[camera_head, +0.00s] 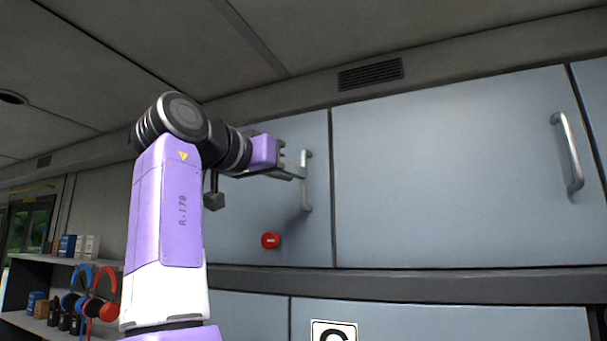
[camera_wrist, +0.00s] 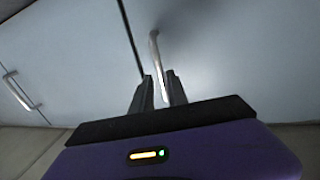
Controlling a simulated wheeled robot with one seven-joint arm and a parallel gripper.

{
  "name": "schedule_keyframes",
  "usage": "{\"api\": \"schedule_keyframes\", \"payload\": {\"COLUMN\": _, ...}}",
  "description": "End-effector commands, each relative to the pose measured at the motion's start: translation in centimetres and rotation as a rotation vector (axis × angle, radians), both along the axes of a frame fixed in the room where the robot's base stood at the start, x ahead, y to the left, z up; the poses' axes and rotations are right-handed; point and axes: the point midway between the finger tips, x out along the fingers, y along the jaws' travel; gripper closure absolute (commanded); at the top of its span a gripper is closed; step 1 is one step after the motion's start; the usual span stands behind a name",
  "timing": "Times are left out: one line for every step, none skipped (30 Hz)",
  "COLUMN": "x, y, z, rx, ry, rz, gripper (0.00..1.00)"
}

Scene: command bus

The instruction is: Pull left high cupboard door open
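The left high cupboard door (camera_head: 318,235) is pale blue and looks flush with its neighbour. Its silver bar handle (camera_head: 305,200) stands upright near the door's right edge. My gripper (camera_head: 301,170) is at this handle, level with its middle part. In the wrist view the handle (camera_wrist: 155,50) runs between the two dark fingertips (camera_wrist: 159,76), which stand apart with a narrow gap on each side of it. The door (camera_wrist: 220,60) fills the right of that view. My arm hides the door's left part in the head view.
A wider blue door (camera_head: 450,170) with its own handle (camera_head: 568,152) adjoins on the right. A grey ledge (camera_head: 450,282) runs below. Shelves with headphones (camera_head: 90,300) stand at left.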

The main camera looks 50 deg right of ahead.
Motion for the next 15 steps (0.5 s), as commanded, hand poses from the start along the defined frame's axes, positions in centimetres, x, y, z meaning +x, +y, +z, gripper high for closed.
{"api": "schedule_keyframes", "payload": {"x": 0.1, "y": -0.9, "z": 0.3, "rx": 0.0, "ry": 0.001, "rz": -0.001, "gripper": 0.8}}
{"api": "schedule_keyframes", "payload": {"x": 0.2, "y": -1.3, "z": 0.3, "rx": 0.0, "ry": 0.001, "rz": -0.002, "gripper": 0.8}}
{"api": "schedule_keyframes", "payload": {"x": 0.3, "y": -2.0, "z": 0.2, "rx": 0.0, "ry": 0.001, "rz": -0.002, "gripper": 0.8}}
{"api": "schedule_keyframes", "payload": {"x": 0.3, "y": -2.4, "z": 0.2, "rx": 0.0, "ry": 0.001, "rz": -0.002, "gripper": 0.8}}
{"api": "schedule_keyframes", "payload": {"x": 0.4, "y": -2.8, "z": 0.2, "rx": -0.001, "ry": 0.001, "rz": -0.001, "gripper": 0.8}}
{"api": "schedule_keyframes", "payload": {"x": 0.5, "y": -3.2, "z": 0.2, "rx": 0.0, "ry": 0.001, "rz": 0.0, "gripper": 0.8}}
{"api": "schedule_keyframes", "payload": {"x": 0.6, "y": -3.5, "z": 0.2, "rx": 0.0, "ry": 0.001, "rz": 0.0, "gripper": 0.8}}
{"api": "schedule_keyframes", "payload": {"x": 0.6, "y": -3.8, "z": 0.2, "rx": -0.001, "ry": 0.001, "rz": 0.001, "gripper": 0.8}}
{"api": "schedule_keyframes", "payload": {"x": 0.7, "y": -4.1, "z": 0.2, "rx": -0.001, "ry": 0.001, "rz": 0.001, "gripper": 0.8}}
{"api": "schedule_keyframes", "payload": {"x": 0.7, "y": -4.3, "z": 0.1, "rx": -0.001, "ry": 0.001, "rz": 0.001, "gripper": 0.8}}
{"api": "schedule_keyframes", "payload": {"x": 0.7, "y": -4.5, "z": 0.1, "rx": -0.001, "ry": 0.001, "rz": 0.001, "gripper": 0.8}}
{"api": "schedule_keyframes", "payload": {"x": 0.7, "y": -4.6, "z": 0.1, "rx": -0.001, "ry": 0.001, "rz": 0.001, "gripper": 0.8}}
{"api": "schedule_keyframes", "payload": {"x": 0.7, "y": -4.7, "z": 0.1, "rx": -0.001, "ry": 0.001, "rz": 0.001, "gripper": 0.8}}
{"api": "schedule_keyframes", "payload": {"x": 0.8, "y": -4.8, "z": 0.1, "rx": -0.001, "ry": 0.0, "rz": 0.002, "gripper": 0.8}}
{"api": "schedule_keyframes", "payload": {"x": 0.8, "y": -4.8, "z": 0.0, "rx": -0.001, "ry": 0.0, "rz": 0.002, "gripper": 0.8}}
